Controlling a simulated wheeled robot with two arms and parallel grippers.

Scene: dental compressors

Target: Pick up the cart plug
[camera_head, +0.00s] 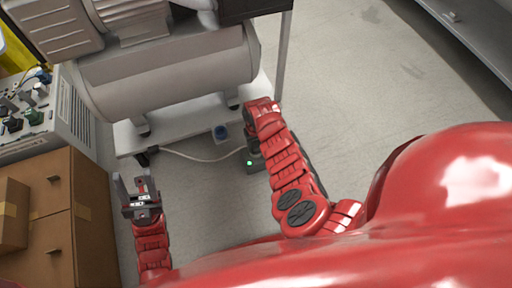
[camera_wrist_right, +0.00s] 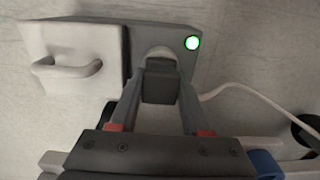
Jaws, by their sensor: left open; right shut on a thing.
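The cart plug (camera_wrist_right: 160,82) is a dark grey block between the fingertips of my right gripper (camera_wrist_right: 160,92), which is shut on it. The plug is at the pale round socket of a grey box (camera_wrist_right: 185,75) with a green light; I cannot tell if it is fully seated. A white cable (camera_wrist_right: 240,88) runs off to the right behind the gripper. In the head view, the box (camera_head: 252,165) is on the floor, and my right wrist hides the plug. My left gripper (camera_head: 134,180) is open and empty, in front of the cart's left end.
A cart (camera_head: 190,127) carries a large grey compressor tank (camera_head: 170,70). Brown cabinets (camera_head: 80,190) and a control unit (camera_head: 70,115) stand at left. Floor at right (camera_head: 350,80) is clear.

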